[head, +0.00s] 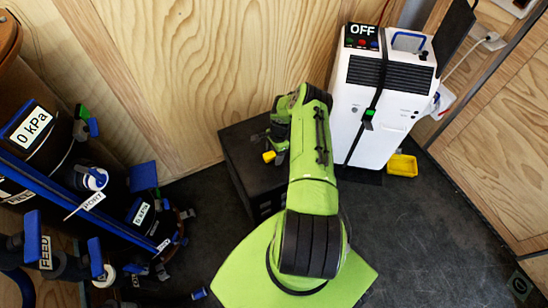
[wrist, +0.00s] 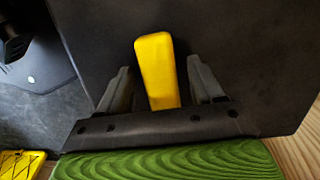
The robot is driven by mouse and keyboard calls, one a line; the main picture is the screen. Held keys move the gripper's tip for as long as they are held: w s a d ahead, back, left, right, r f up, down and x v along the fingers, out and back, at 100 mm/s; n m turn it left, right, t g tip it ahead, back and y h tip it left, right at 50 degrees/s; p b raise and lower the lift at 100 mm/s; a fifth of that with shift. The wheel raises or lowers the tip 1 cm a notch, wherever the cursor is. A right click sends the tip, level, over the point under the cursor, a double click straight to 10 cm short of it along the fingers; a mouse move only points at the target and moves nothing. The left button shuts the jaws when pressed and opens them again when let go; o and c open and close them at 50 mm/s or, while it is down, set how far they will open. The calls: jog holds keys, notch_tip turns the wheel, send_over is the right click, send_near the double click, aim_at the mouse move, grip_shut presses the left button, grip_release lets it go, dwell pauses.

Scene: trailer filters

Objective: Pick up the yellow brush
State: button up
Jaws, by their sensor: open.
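The yellow brush (wrist: 156,72) shows in the wrist view as a rounded yellow bar on a black surface. Its lower end is hidden behind the dark body of my gripper. My gripper (wrist: 163,85) is open, with one grey finger on each side of the brush and a gap visible on both sides. In the head view a small part of the yellow brush (head: 269,156) shows at the left of my gripper, over the black box (head: 262,201). My arm hides much of the box top.
A white machine marked OFF (head: 372,105) stands right of the box, with a yellow tray (head: 402,165) on the floor beside it. Dark tanks with blue handles and pipes (head: 60,150) fill the left. A wooden wall (head: 215,60) rises behind.

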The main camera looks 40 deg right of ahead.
jog(key=shift+f, duration=0.3)
dwell(0.5)
jog(key=shift+c, duration=0.5)
jog(key=c, duration=1)
